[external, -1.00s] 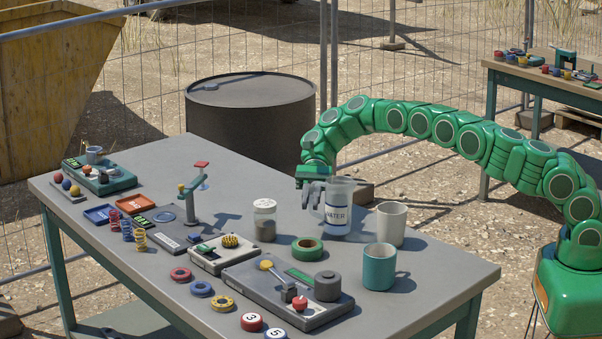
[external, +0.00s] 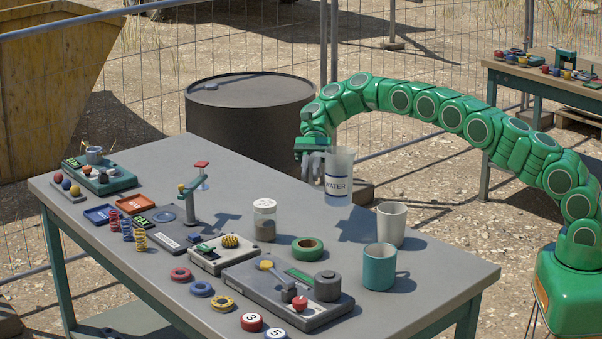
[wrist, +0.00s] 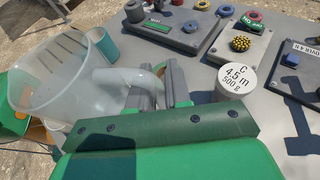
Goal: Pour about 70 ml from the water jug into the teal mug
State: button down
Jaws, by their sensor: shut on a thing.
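The clear water jug (external: 339,178), labelled WATER, hangs upright above the table. My gripper (external: 313,160) is shut on its handle from the left side. In the wrist view the jug (wrist: 55,90) fills the left, and my gripper's fingers (wrist: 160,88) close around the handle. The teal mug (external: 379,268) stands upright near the table's right front edge, below and to the right of the jug. The mug (wrist: 103,45) also shows partly behind the jug in the wrist view. The water level inside the jug is hard to make out.
A pale grey mug (external: 391,223) stands just behind the teal mug. A green tape roll (external: 308,248) and a lidded jar (external: 264,220) stand to the left. A grey lever panel (external: 285,290) lies in front. The table (external: 345,240) is bare under the jug.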

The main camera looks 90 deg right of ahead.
jog(key=shift+r, duration=0.7)
jog(key=w+a+n+g, duration=0.2)
jog(key=a, duration=1.2)
jog(key=w+a+n+g, duration=0.1)
jog(key=w+a+g, duration=0.1)
jog(key=a, duration=1.1)
notch_tip(320, 180, down, 5)
jog(key=shift+f, duration=0.1)
